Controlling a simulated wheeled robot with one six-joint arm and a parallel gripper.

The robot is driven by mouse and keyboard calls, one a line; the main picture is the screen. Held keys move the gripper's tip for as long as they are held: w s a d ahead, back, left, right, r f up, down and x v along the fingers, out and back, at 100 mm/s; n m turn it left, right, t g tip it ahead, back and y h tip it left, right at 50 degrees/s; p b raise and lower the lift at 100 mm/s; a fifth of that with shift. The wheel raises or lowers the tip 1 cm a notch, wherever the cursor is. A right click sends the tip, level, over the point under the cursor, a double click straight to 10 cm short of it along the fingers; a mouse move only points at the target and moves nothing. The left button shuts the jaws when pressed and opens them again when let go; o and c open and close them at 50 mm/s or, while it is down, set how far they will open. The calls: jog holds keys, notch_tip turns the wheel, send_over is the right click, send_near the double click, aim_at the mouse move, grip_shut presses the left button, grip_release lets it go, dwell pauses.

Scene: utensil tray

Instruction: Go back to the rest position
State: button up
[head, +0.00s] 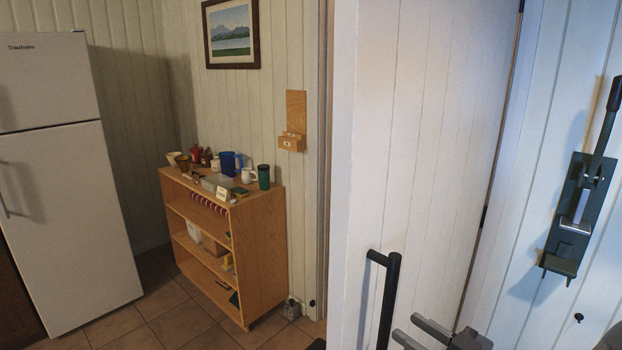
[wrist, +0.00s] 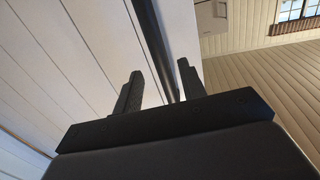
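My gripper (head: 403,326) is at the bottom of the head view, right of the black vertical handle (head: 390,290) on the white door (head: 420,140). Its two dark fingers point left toward the handle, and the rest of it is cut off by the frame edge. In the wrist view, my gripper (wrist: 159,68) has its fingers spread wide with nothing clamped between them. The handle bar (wrist: 153,40) runs down behind the gap between the fingers there. I cannot tell how far the fingertips are from the bar.
A white fridge (head: 62,210) is at far left. A dark wall-mounted lever device (head: 577,215) is at right. Tiled floor (head: 170,325) is free before the shelf.

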aim_at(386, 312)
jog(key=shift+p+x, duration=0.35)
jog(key=shift+x, duration=2.95)
